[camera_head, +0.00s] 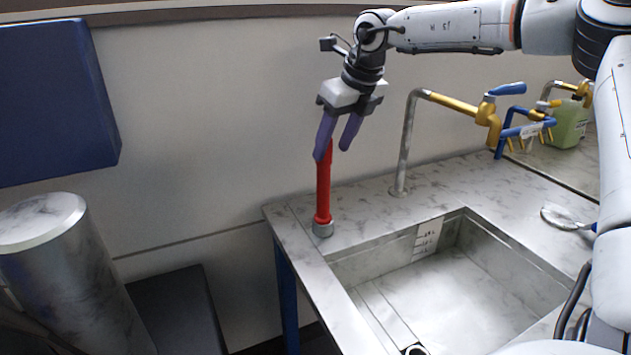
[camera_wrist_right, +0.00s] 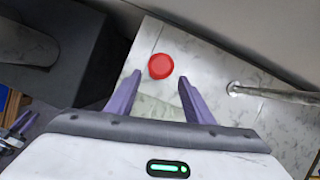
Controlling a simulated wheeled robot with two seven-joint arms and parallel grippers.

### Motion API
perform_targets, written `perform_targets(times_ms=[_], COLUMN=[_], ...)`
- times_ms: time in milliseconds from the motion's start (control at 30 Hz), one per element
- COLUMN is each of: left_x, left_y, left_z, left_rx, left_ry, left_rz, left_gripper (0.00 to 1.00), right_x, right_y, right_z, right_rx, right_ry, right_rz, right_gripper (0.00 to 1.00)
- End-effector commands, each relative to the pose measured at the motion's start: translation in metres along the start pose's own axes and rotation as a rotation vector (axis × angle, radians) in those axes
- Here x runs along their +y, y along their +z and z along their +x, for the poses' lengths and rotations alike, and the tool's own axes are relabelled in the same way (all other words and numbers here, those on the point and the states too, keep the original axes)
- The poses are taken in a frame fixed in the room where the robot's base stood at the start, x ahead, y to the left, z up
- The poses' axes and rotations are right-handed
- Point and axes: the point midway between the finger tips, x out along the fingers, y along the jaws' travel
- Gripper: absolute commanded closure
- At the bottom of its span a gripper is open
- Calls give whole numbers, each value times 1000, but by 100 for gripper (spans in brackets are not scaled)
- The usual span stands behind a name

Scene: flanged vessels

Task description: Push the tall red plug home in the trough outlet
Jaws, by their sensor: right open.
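My right gripper (camera_head: 333,153) is open with purple fingers pointing down. In the head view its left finger overlaps the plug's top; I cannot tell whether they touch. A round outlet (camera_head: 415,349) shows at the trough's near edge, partly cut off.
The steel trough (camera_head: 470,290) is sunk in the marbled counter (camera_head: 300,212). A tap with a grey spout (camera_head: 405,140) stands right of the plug. A green container (camera_head: 568,124) and blue-yellow fittings (camera_head: 528,129) are at the back right. A metal cylinder (camera_head: 70,270) stands left.

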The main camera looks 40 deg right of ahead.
Motion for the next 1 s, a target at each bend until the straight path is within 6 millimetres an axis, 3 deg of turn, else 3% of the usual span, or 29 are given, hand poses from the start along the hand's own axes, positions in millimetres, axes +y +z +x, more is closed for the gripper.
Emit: perform_targets(times_ms=[200, 600, 900, 1000], left_x=[2, 3, 2, 2], left_y=[3, -8, -15, -15], left_z=[-4, -13, -11, -11], left_rx=[-11, -6, 7, 8], left_ry=[3, 3, 2, 1], left_rz=[-2, -1, 1, 1], left_gripper=[69, 69, 69, 69], right_x=[0, 2, 3, 3], right_y=[1, 2, 2, 2], right_z=[20, 66, 71, 70], right_rx=[-1, 1, -3, -3], right_ry=[0, 0, 0, 0], right_rz=[0, 0, -1, -1], right_gripper=[52, 52, 52, 68])
